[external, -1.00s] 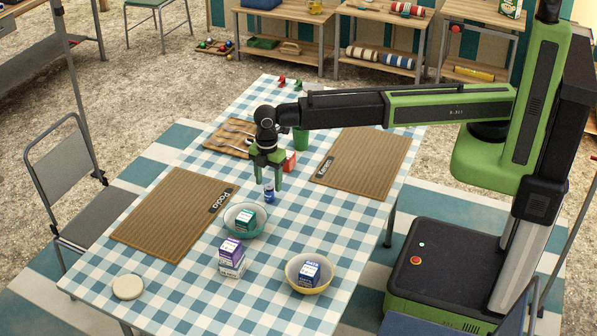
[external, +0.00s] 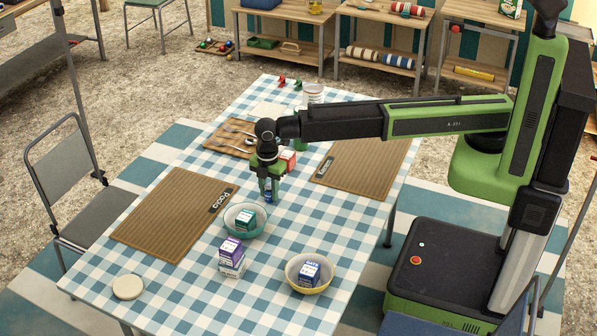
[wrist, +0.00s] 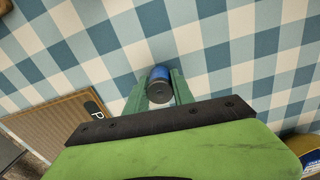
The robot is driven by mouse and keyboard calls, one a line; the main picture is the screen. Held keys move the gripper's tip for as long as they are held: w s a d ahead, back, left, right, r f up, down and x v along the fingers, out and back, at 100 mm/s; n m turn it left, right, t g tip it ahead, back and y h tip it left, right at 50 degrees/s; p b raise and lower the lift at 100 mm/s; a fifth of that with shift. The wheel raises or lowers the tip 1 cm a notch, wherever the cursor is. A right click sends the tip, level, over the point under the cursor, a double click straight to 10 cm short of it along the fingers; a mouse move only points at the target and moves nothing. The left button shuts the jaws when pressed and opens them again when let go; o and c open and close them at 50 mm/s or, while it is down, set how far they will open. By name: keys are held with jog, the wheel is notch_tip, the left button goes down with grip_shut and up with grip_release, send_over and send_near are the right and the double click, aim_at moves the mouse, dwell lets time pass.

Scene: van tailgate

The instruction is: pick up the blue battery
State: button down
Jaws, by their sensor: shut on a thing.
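The blue battery (wrist: 160,74) shows in the wrist view as a small blue cylinder with a dark end, between the two green fingers. In the external view only a little of the battery (external: 267,196) shows between the fingertips. My gripper (external: 269,193) is shut on it, low over the checked tablecloth; the fingers (wrist: 160,88) stand on either side of it in the wrist view. I cannot tell whether the battery still touches the cloth.
A teal bowl (external: 231,230) with a small green box stands just in front of my gripper. Stacked purple and white boxes (external: 231,262) and a yellow bowl (external: 294,284) with a blue box are nearer. Brown mats (external: 165,222) lie either side. A red box (external: 289,158) is behind.

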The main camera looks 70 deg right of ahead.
aim_at(269, 185)
jog(key=shift+r+p, duration=0.5)
notch_tip(269, 185, up, 4)
jog(key=p, duration=0.3)
jog(key=shift+f+p, duration=0.1)
jog(key=shift+p, duration=0.3)
jog(key=d+r+p, duration=0.6)
jog(key=d, duration=0.5)
jog(key=shift+d, duration=0.35)
